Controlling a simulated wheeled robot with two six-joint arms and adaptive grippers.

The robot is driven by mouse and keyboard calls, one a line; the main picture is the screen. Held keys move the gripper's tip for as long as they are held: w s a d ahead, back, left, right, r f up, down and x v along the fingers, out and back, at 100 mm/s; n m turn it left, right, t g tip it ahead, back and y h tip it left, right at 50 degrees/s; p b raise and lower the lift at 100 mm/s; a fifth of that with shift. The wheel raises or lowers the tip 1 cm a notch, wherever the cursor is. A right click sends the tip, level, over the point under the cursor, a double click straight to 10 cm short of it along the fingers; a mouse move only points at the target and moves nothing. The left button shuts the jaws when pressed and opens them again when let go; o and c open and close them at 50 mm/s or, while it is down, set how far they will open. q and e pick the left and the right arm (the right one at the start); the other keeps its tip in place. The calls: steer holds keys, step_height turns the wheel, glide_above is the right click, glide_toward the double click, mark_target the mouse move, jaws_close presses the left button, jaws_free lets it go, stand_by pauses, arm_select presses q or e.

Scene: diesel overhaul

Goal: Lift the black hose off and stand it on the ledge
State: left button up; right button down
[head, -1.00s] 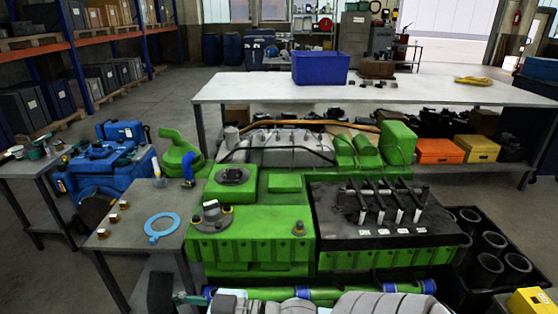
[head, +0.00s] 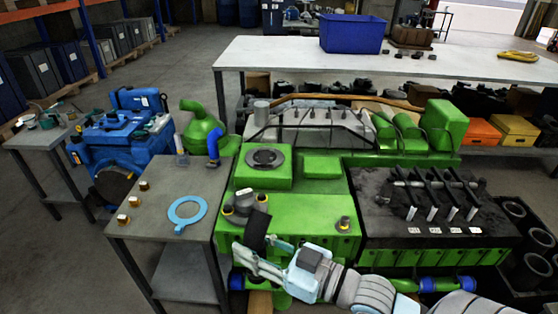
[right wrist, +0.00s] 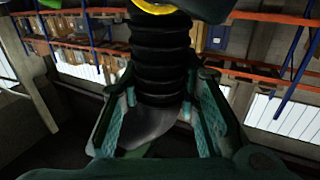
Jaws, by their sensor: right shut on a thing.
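The black hose (right wrist: 160,60) is ribbed and has a yellow band at its top edge in the right wrist view. My right gripper (right wrist: 155,125) is shut on it, with a teal finger on each side of its lower part. In the head view my right gripper (head: 252,264) is over the front edge of the green engine (head: 310,216), and a dark piece that looks like the hose (head: 257,230) sticks up from it. Whether the hose touches the engine is unclear. I cannot tell for sure which surface is the ledge. My left gripper is not in view.
A grey side table (head: 155,212) left of the engine holds a light blue ring (head: 187,222) and small brass pieces. A long table (head: 290,65) with a blue bin (head: 352,33) stands behind.

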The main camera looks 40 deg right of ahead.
steer(key=w+d+f+m+h+b, duration=0.3)
steer(key=w+d+m+h+b, duration=0.15)
steer(key=w+d+h, duration=0.6)
steer(key=w+d+f+m+h+b, duration=0.2)
steer(key=w+d+m+h+b, duration=0.25)
steer(key=w+d, duration=0.6)
steer(key=shift+m+t, duration=0.4)
steer(key=s+f+b, duration=0.1)
steer(key=f+b, duration=0.1)
steer(key=s+d+f+b, duration=0.1)
steer(key=f+b, duration=0.1)
steer(key=s+d+f+b, duration=0.1)
steer(key=f+b, duration=0.1)
steer(key=shift+d+f, duration=0.1)
steer(key=shift+d, duration=0.15)
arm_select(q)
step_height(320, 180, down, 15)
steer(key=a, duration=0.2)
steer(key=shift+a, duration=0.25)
arm_select(e)
steer(key=shift+r, duration=0.2)
